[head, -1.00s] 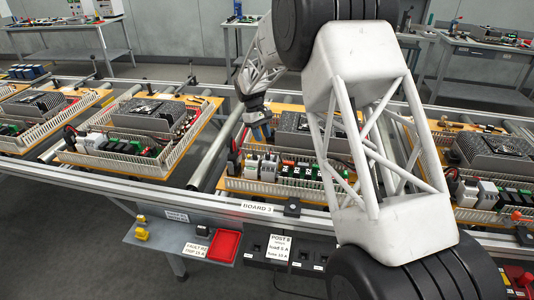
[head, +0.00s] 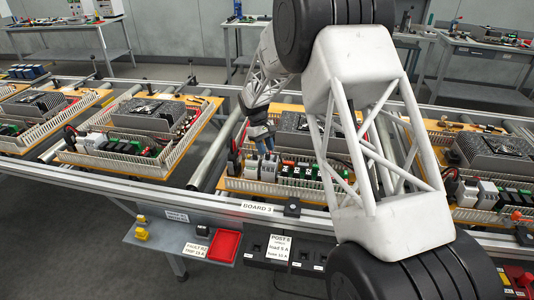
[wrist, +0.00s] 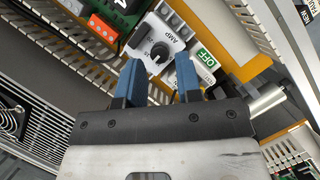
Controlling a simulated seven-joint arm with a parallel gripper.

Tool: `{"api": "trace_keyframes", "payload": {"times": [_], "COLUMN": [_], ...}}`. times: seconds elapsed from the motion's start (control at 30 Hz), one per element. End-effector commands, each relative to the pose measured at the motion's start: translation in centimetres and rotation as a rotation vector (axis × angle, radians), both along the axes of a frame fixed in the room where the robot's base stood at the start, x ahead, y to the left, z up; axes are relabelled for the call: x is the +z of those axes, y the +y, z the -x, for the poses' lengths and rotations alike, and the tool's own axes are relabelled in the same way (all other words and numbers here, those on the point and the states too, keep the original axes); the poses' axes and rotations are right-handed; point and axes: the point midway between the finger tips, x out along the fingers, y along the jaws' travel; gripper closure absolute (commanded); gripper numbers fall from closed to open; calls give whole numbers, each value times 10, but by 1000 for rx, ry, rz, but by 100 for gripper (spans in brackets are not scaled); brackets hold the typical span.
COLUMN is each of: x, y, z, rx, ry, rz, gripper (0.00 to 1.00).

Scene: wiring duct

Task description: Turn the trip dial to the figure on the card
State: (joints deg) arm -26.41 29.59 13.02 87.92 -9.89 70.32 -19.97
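The trip dial (wrist: 160,52) is a dark round knob on a white module marked AMP in the wrist view. My gripper (wrist: 159,62) is open, its two blue fingers apart on either side of the dial, tips close to the module. I cannot tell whether they touch the dial. In the head view my gripper (head: 266,149) is low over the left part of the module row on the middle board. A white card (head: 196,250) reading FAULT and TRIP lies on the front shelf; its figure is too small to read surely.
A white module with a green OFF label (wrist: 206,59) stands beside the dial module. Slotted duct walls (wrist: 65,40) border the row. A finned grey block with a fan (wrist: 10,120) lies left.

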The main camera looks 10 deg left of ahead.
Motion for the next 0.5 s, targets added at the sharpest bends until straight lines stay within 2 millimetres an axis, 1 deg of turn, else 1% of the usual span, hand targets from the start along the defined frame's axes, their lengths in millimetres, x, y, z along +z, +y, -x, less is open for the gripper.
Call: {"api": "trace_keyframes", "payload": {"times": [0.1,0.2,0.33,0.5], "x": [-11,-18,-23,-23], "y": [-4,-6,-7,-7], "z": [3,5,6,6], "rx": [0,0,0,0], "ry": [0,1,0,0], "rz": [0,1,0,0], "gripper": [68,68,68,68]}}
